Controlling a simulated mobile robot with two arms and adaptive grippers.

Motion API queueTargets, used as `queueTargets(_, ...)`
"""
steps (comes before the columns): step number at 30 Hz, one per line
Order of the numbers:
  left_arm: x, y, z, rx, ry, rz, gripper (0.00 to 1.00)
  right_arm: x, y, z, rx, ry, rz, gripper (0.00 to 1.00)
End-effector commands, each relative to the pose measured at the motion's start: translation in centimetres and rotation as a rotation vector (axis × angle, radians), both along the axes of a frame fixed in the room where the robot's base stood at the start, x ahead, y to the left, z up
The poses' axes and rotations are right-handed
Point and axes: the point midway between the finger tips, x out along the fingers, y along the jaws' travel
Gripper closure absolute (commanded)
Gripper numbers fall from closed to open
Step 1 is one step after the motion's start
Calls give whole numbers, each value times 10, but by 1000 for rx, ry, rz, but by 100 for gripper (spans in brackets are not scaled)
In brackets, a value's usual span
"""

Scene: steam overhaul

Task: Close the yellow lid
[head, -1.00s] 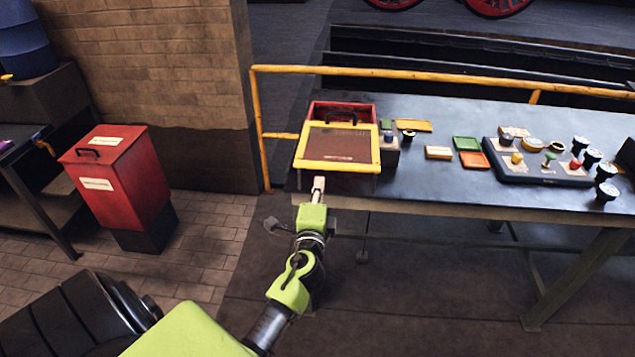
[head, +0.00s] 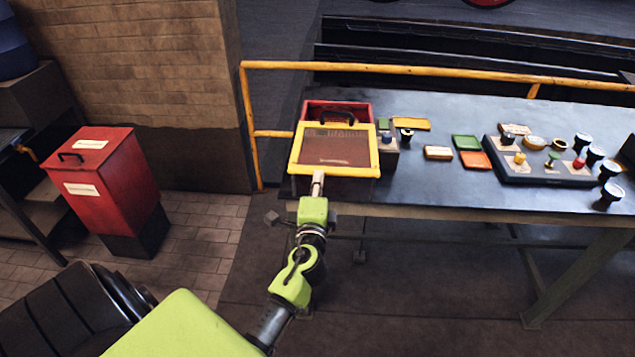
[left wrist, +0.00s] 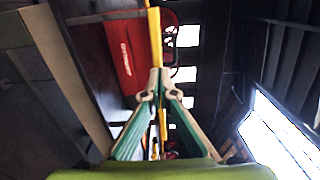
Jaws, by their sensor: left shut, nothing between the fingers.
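The yellow lid (head: 379,160) is a yellow frame around a dark, see-through panel. It is at the front of a red case (head: 366,110) with a black handle, at the table's left end. The lid looks tilted towards me; its exact angle is hard to tell. My left gripper (head: 318,176) is shut and empty, just in front of the lid's near lower edge. Whether it touches the lid is unclear. In the left wrist view my shut fingertips (left wrist: 160,84) overlap a yellow bar, probably the lid's edge. My right gripper is out of view.
The dark table (head: 430,190) carries a green plate (head: 466,142), an orange plate (head: 475,160) and a control panel (head: 540,172). A yellow rail (head: 420,73) runs behind and left of it. A red bin (head: 108,185) stands on the floor at left.

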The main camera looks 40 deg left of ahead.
Motion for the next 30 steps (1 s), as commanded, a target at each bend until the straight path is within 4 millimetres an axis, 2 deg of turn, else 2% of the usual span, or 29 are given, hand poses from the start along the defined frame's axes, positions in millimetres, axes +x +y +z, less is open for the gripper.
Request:
queueTargets(9, 68, 42, -1, 3, -4, 1, 100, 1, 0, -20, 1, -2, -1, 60)
queueTargets(15, 99, 61, -1, 2, -2, 0, 100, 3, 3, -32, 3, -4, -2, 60)
queueTargets(20, 107, 66, 1, 1, -2, 1, 100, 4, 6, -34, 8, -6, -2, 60)
queueTargets(30, 107, 67, 1, 1, -2, 1, 100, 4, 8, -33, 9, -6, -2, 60)
